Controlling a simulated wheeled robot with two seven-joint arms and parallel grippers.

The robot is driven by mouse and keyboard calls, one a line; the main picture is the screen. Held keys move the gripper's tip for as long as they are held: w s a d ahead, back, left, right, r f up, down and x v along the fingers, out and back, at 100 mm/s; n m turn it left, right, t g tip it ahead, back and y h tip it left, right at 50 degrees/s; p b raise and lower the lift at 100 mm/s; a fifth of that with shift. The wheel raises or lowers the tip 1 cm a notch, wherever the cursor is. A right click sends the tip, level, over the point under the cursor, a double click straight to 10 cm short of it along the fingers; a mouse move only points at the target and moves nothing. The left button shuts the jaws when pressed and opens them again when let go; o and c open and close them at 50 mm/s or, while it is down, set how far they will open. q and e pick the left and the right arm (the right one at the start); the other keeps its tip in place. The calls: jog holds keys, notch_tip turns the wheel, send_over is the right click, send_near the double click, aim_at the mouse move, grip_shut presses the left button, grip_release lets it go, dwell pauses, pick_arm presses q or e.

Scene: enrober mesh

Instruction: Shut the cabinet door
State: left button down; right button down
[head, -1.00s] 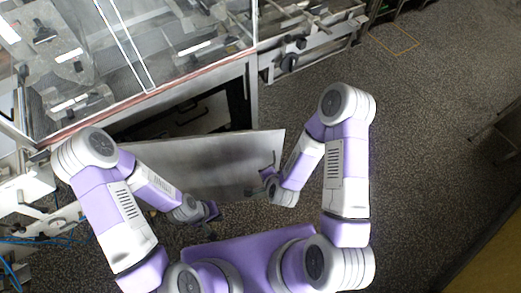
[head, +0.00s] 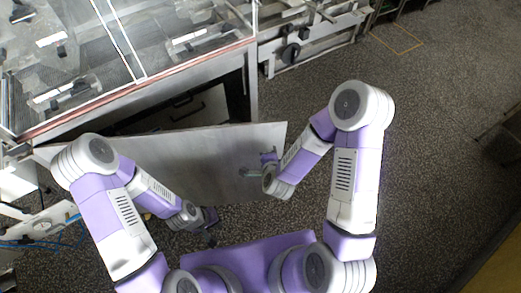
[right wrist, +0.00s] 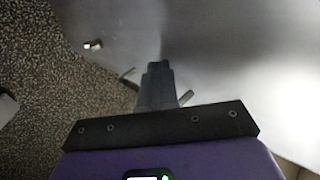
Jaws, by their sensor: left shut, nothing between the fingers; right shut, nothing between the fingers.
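The cabinet door (head: 165,160) is a grey metal panel standing open, swung out from the cabinet frame (head: 252,85) in the head view. A small handle (head: 250,173) shows near its right edge. The door also fills the right of the right wrist view (right wrist: 240,60). My right gripper (right wrist: 157,68) is shut and empty, its dark fingers pointing toward the door face; whether they touch it I cannot tell. In the head view my right wrist mostly hides it, near the handle. My left gripper (head: 210,238) is shut and empty, low in front of the door.
The cabinet's dark interior (head: 195,108) shows above the door. A clear-walled machine (head: 130,50) stands on top. Blue cables (head: 45,238) lie at the left. The speckled floor (head: 430,130) to the right is clear.

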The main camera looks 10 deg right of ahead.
aim_at(262, 151)
jog(key=b+x, duration=0.4)
jog(key=x, duration=0.1)
jog(key=w+r+b+x, duration=0.1)
jog(key=b+x, duration=0.1)
jog(key=shift+w+a+f, duration=0.15)
jog(key=shift+w, duration=0.8)
